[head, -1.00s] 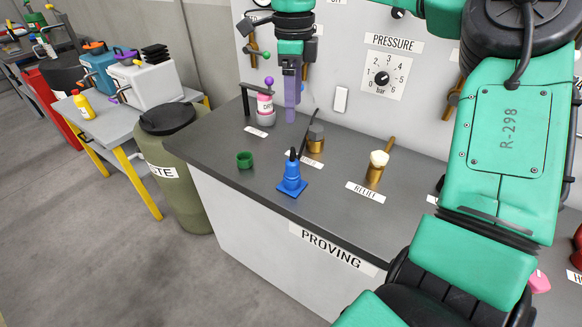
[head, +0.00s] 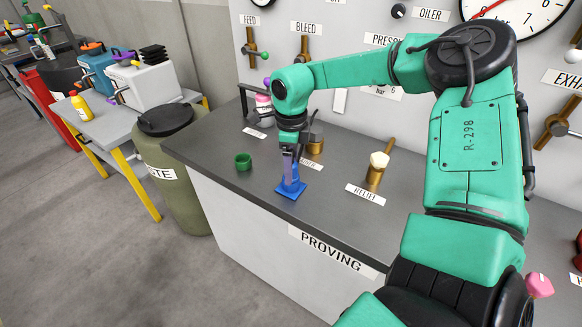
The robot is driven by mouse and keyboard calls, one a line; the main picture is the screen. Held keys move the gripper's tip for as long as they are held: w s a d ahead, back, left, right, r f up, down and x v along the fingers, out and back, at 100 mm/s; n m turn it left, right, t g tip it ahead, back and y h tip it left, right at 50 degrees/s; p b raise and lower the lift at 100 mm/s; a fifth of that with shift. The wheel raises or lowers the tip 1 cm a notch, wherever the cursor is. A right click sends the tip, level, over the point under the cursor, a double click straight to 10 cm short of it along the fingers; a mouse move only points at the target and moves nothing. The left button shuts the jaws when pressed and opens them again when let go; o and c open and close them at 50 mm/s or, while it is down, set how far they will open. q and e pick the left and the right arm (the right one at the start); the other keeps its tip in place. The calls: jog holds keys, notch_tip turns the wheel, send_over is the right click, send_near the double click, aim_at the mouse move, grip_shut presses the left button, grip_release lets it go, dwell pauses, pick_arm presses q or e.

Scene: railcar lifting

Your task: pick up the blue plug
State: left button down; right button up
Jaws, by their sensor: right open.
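The blue plug (head: 291,189) stands upright on the dark grey counter (head: 230,205), near its front edge. Its square blue base and part of its body show. Its upper part is hidden by my right gripper (head: 289,172). My right gripper points down from above, with its purple-grey fingers at the plug's upper body. The fingers overlap the plug in the picture, and I cannot tell whether they touch it. The gripper is open. My left gripper is not in view.
A green cup-like ring (head: 243,161) stands left of the plug. A brass fitting with a cream top (head: 376,170) stands to the right behind the RELIEF label (head: 365,195). Another brass fitting (head: 315,143) and a pink-white bottle (head: 264,108) stand behind.

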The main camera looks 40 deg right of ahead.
grip_shut()
